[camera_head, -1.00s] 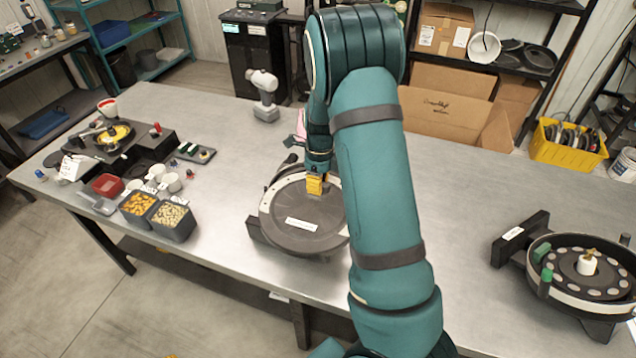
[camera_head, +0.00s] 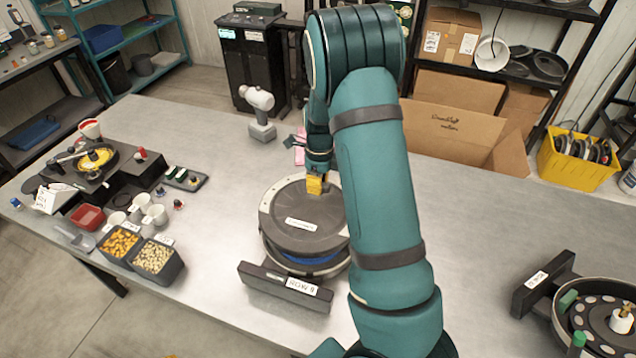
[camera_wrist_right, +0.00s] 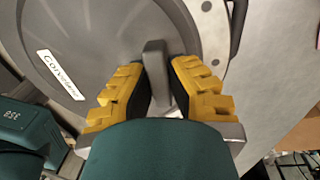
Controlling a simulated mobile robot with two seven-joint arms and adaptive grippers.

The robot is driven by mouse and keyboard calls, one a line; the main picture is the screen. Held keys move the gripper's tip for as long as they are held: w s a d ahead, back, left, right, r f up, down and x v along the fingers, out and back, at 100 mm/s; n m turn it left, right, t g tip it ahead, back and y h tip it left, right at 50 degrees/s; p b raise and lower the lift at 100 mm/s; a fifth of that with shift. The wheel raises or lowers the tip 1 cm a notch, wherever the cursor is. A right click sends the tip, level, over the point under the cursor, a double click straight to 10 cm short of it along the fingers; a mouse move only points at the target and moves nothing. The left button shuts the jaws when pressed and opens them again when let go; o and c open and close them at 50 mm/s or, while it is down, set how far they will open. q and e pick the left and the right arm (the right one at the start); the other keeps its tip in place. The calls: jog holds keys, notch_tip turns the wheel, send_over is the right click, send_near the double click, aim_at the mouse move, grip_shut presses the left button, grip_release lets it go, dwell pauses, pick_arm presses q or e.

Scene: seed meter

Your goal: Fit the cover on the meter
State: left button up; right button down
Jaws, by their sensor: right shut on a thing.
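The cover (camera_head: 303,218) is a dark grey disc with a white label and an upright grey handle (camera_wrist_right: 157,75). My right gripper (camera_head: 314,186) is shut on this handle, with a yellow finger on each side in the wrist view (camera_wrist_right: 155,85). The cover lies over a seed meter with a pale rim and a labelled dark base (camera_head: 288,285). A strip of blue (camera_head: 312,258) shows between the cover's near edge and the meter rim, so the cover looks set toward the far side. I cannot tell whether they touch. My left gripper is not in view.
A second, open meter (camera_head: 610,318) stands at the right. At the left are seed tubs (camera_head: 120,243), a red dish (camera_head: 87,217), white cups and a dark fixture. A drill (camera_head: 260,115) stands behind. The table between the tubs and the covered meter is clear.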

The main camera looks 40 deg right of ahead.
jog(key=shift+w+d, duration=0.1)
jog(key=shift+f+b, duration=0.45)
jog(key=shift+f, duration=0.15)
jog(key=shift+f+b, duration=0.9)
jog(key=shift+f, duration=0.75)
jog(key=shift+p, duration=0.75)
jog(key=shift+f, duration=0.75)
dwell(0.8)
jog(key=shift+f, duration=0.25)
dwell(1.1)
jog(key=c, duration=1)
grip_release()
jog(key=shift+c, duration=0.4)
